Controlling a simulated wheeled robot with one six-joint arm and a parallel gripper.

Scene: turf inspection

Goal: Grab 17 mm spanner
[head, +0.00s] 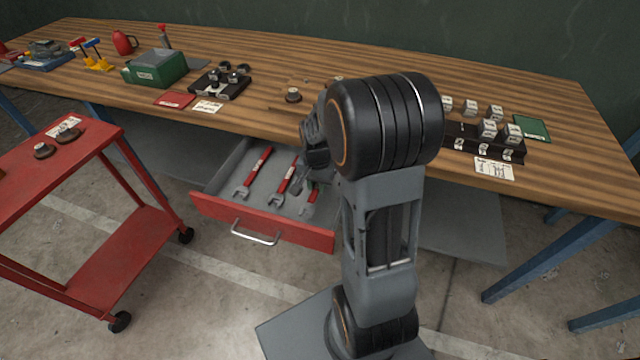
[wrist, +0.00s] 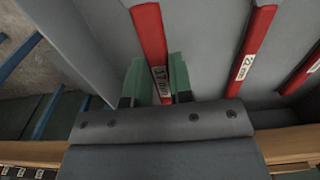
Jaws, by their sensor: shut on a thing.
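The 17 mm spanner (wrist: 150,35) has a red handle with a white label reading 17 mm in the wrist view. My gripper (wrist: 158,78) has its green fingertips on both sides of that handle, shut on it at the label. In the head view my gripper (head: 314,184) reaches down into the right part of the open drawer. The 17 mm spanner (head: 312,197) shows there only in part; my arm hides the rest.
The open red drawer (head: 270,226) also holds two other red-handled spanners, one at left (head: 257,165) and one in the middle (head: 285,182). The wooden bench (head: 260,115) overhangs the drawer behind. A red cart (head: 85,155) stands at left.

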